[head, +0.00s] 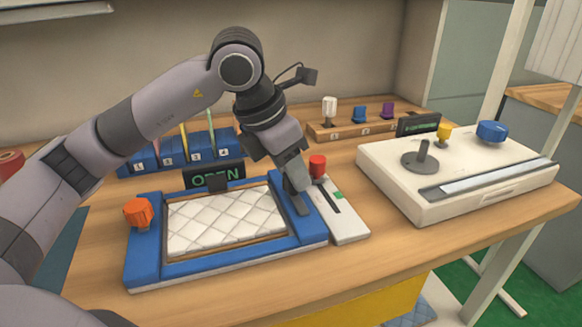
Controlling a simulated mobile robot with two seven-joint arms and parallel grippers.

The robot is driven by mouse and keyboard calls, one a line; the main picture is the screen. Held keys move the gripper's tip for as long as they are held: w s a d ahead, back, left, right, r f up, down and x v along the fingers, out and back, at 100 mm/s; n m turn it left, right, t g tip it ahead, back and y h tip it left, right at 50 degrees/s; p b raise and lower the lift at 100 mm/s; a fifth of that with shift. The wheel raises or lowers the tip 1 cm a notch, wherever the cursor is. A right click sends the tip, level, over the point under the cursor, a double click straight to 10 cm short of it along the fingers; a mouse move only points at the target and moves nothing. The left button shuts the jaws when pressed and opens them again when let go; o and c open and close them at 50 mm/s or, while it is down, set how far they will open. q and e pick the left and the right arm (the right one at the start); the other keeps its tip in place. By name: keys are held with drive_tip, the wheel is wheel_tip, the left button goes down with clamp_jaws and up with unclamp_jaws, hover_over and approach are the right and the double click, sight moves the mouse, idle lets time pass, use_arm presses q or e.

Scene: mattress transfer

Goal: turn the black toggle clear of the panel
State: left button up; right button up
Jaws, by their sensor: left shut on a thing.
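A white quilted panel (225,222) lies in a blue frame (140,268) on the wooden table. A black toggle (299,205) sits on the frame's right rail, lying roughly along it beside the panel's right edge. My left gripper (295,187) reaches down from above and is shut on this toggle, hiding its upper end. Another small black block (217,183) sits at the frame's top rail, and an orange knob (137,212) at its left rail. My right gripper is not in view.
A sign reading OPEN (214,174) stands behind the frame. A light slider box with a red knob (317,166) is close on the right. A white console (400,190) stands farther right. A blue rack (195,152) and a wooden peg block (350,128) are behind.

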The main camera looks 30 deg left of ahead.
use_arm(q)
drive_tip(key=o, duration=1)
drive_tip(key=shift+o, duration=0.2)
drive_tip(key=v, duration=0.7)
drive_tip(key=shift+p, duration=0.35)
drive_tip(key=shift+s, duration=0.1)
